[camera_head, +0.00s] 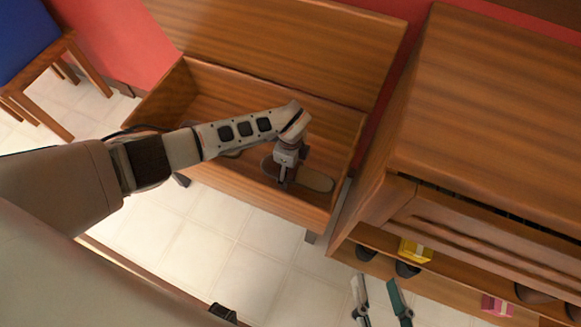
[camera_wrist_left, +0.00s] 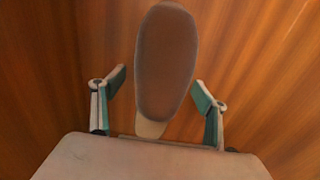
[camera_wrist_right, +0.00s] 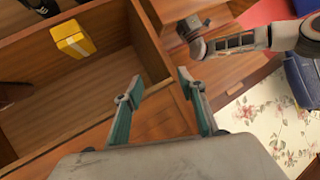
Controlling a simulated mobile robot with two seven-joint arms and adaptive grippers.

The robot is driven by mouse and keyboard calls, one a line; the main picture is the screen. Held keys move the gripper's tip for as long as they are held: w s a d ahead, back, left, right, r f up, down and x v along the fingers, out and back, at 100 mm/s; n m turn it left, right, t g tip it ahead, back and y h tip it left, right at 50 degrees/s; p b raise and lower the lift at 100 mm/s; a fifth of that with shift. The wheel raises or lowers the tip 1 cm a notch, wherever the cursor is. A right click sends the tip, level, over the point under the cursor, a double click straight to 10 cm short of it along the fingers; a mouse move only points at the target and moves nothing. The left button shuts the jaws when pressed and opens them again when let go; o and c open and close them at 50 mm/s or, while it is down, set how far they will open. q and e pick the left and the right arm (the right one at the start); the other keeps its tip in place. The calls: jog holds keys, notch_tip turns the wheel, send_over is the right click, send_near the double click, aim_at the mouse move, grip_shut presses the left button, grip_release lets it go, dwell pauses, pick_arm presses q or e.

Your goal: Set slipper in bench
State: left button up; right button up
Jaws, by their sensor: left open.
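The wooden bench (camera_head: 240,196) stands with its lid raised and its compartment open. A brown slipper (camera_head: 317,180) lies on the compartment floor near the front wall, partly covered by my left gripper (camera_head: 285,180). In the left wrist view the slipper (camera_wrist_left: 165,65) lies lengthwise ahead of the left gripper (camera_wrist_left: 160,92). The open fingers stand either side of its near end, apart from it. Another rounded shape shows under my left arm, too hidden to name. My right gripper (camera_head: 381,300) is open and empty by the shelf unit; it also shows in the right wrist view (camera_wrist_right: 158,85).
A wooden shelf unit (camera_head: 470,110) stands right of the bench. Its low shelf holds a yellow box (camera_head: 415,250), a pink box (camera_head: 497,305) and dark shoes (camera_head: 407,270). A blue-seated chair (camera_head: 25,40) is at the far left. Tiled floor lies in front of the bench.

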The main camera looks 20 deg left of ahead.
pick_arm(q)
jog(key=r, duration=0.1)
jog(key=r+p, duration=0.1)
jog(key=r, duration=0.1)
jog(key=r+p, duration=0.1)
jog(key=r, duration=0.1)
jog(key=shift+w, duration=0.4)
notch_tip(320, 180, up, 6)
jog(key=p, duration=0.2)
jog(key=shift+s+r+p, duration=0.1)
jog(key=shift+s+p, duration=0.05)
jog(key=shift+p, duration=0.25)
jog(key=shift+s+r+p, duration=0.25)
jog(key=shift+r+p, duration=0.05)
jog(key=shift+r, duration=0.35)
jog(key=shift+f, duration=0.1)
pick_arm(e)
jog(key=d+n, duration=0.2)
jog(key=d, duration=0.1)
jog(key=d+f+n+h, duration=0.1)
jog(key=d, duration=0.1)
jog(key=shift+d+g, duration=0.15)
jog(key=shift+g, duration=0.25)
